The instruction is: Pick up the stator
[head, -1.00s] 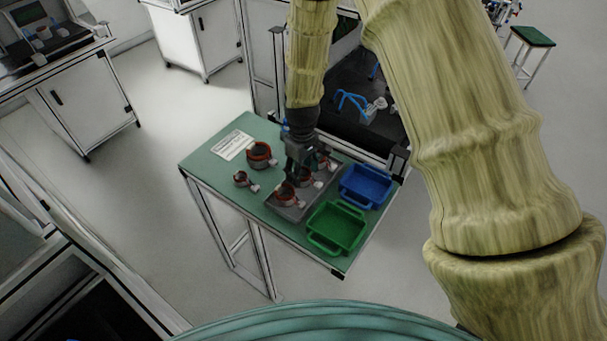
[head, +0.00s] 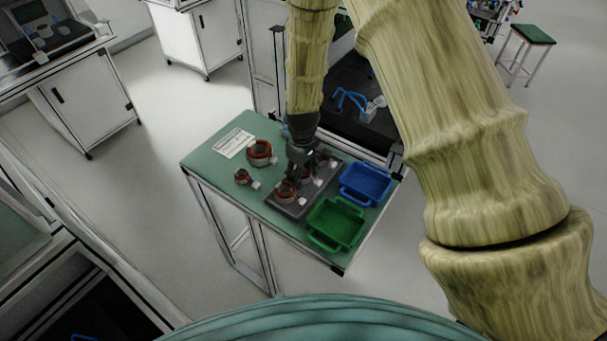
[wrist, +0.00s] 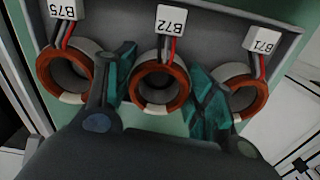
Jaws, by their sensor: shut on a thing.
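Three stators with copper-red rings and white tags stand in a row in the wrist view. The middle stator, tagged B72 (wrist: 160,85), is between the two fingers of my gripper (wrist: 160,72), which is shut on it. Stator B75 (wrist: 66,74) is to its left and stator B71 (wrist: 240,92) to its right, each just outside a finger. In the head view my gripper (head: 298,176) points down over the dark grey tray (head: 292,208) and partly hides the stators there. I cannot tell whether B72 is clear of the tray.
A larger stator (head: 260,153) and a smaller one (head: 243,177) lie on the green table left of the tray. A blue bin (head: 366,184) and a green bin (head: 336,224) stand to the right. A white sheet (head: 235,142) lies at the back left.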

